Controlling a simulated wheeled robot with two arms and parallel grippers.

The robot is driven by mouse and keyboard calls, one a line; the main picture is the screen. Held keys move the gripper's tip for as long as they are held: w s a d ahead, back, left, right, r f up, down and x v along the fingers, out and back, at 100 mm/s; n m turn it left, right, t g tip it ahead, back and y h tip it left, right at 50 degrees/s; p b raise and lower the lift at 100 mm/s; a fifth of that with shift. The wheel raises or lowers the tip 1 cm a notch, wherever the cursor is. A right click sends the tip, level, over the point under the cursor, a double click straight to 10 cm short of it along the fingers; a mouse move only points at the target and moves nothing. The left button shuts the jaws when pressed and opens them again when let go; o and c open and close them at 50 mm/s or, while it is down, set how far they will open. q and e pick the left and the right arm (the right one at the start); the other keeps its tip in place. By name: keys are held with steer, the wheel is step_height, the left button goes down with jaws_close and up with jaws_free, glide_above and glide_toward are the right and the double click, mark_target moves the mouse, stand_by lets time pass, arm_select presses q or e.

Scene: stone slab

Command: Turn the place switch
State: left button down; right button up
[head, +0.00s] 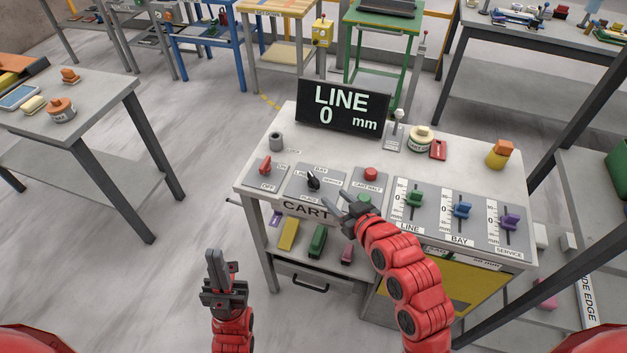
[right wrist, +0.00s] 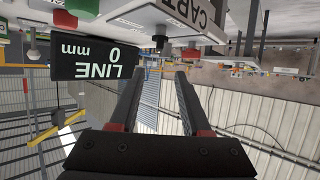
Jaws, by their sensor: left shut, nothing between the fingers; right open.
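The place switch (head: 313,181) is a black rotary knob with a pale pointer mark, on a grey plate lettered BAY, LINE, SERVICE and PLACE. In the right wrist view, which is upside down, a dark knob (right wrist: 160,41) shows just beyond the fingertips. My right gripper (head: 338,206) is open and empty, its fingers just in front and to the right of the knob, apart from it. It also shows in the right wrist view (right wrist: 159,74). My left gripper (head: 213,256) is shut and empty, in front of the console, well away from the switch.
A red knob (head: 265,166) stands left of the switch, a red button (head: 370,174) and a green button (head: 364,199) right of it. Colored sliders (head: 461,210) are further right. A display (head: 343,108) reading LINE 0 mm stands behind.

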mark_target(314, 178)
steer(key=p+x, duration=0.4)
steer(key=x, duration=0.8)
steer(key=shift+w, duration=0.15)
steer(key=shift+x, duration=0.9)
steer(key=shift+f, duration=0.1)
jaws_close()
